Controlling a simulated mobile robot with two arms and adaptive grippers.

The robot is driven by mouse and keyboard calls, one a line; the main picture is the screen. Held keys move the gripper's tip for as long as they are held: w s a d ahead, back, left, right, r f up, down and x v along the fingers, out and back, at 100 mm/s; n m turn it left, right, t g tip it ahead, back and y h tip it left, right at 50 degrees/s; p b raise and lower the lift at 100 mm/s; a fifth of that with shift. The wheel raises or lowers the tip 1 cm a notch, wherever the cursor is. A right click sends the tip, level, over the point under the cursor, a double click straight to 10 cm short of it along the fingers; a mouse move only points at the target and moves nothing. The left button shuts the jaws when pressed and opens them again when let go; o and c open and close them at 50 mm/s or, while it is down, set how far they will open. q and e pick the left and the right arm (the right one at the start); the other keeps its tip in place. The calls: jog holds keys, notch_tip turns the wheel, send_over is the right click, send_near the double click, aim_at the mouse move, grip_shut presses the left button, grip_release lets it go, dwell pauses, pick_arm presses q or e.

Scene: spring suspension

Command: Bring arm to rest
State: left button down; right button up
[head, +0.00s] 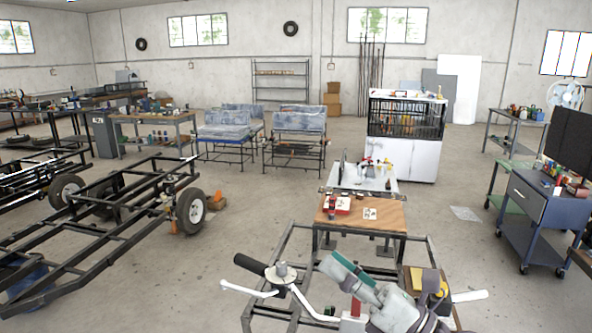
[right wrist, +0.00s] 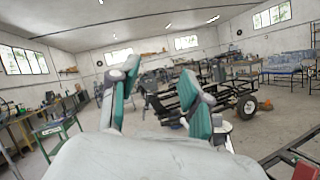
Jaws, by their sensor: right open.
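My right gripper (head: 350,272) is low in the middle of the head view, raised in front of a wooden-topped bench. One finger with a teal pad shows clearly there, with the grey wrist behind it at lower right. In the right wrist view the same gripper (right wrist: 160,78) has its two teal-padded fingers spread apart. Nothing is between them, only the distant room. My left gripper is not in view.
A small wooden-topped bench (head: 385,214) with a red item stands just beyond my right gripper. Dark metal frames with wheels (head: 120,205) fill the left. A blue tool cart (head: 535,212) stands right. Bare floor (head: 255,205) lies left of the bench.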

jog(key=w+d+f+m+t+h, duration=0.1)
jog(key=d+f+m+t+h, duration=0.4)
jog(key=m+h, duration=0.6)
jog(key=w+d+f+m+t+h, duration=0.15)
jog(key=d+f+m+h, duration=0.45)
jog(key=m, duration=0.9)
jog(key=s+d+f+m+g+h, duration=0.2)
jog(key=s+f+m, duration=0.1)
jog(key=f, duration=0.2)
jog(key=s+d+f+m+g+h, duration=0.1)
jog(key=s+d+f+m+g, duration=0.15)
jog(key=f, duration=0.25)
jog(key=s+a+f+m+g+y, duration=0.1)
jog(key=s+f+m+g, duration=0.35)
jog(key=s+f, duration=0.45)
jog(key=s+f+m+g, duration=0.3)
jog(key=s+f+g, duration=0.3)
jog(key=s, duration=0.5)
notch_tip(320, 180, down, 28)
jog(key=s+g+b, duration=0.1)
jog(key=g+b, duration=0.1)
jog(key=s+d+f+g+b, duration=0.1)
jog(key=s+d+f+b, duration=0.1)
jog(key=s+f, duration=1.5)
jog(key=shift+s+d+f, duration=0.2)
jog(key=shift+f, duration=0.7)
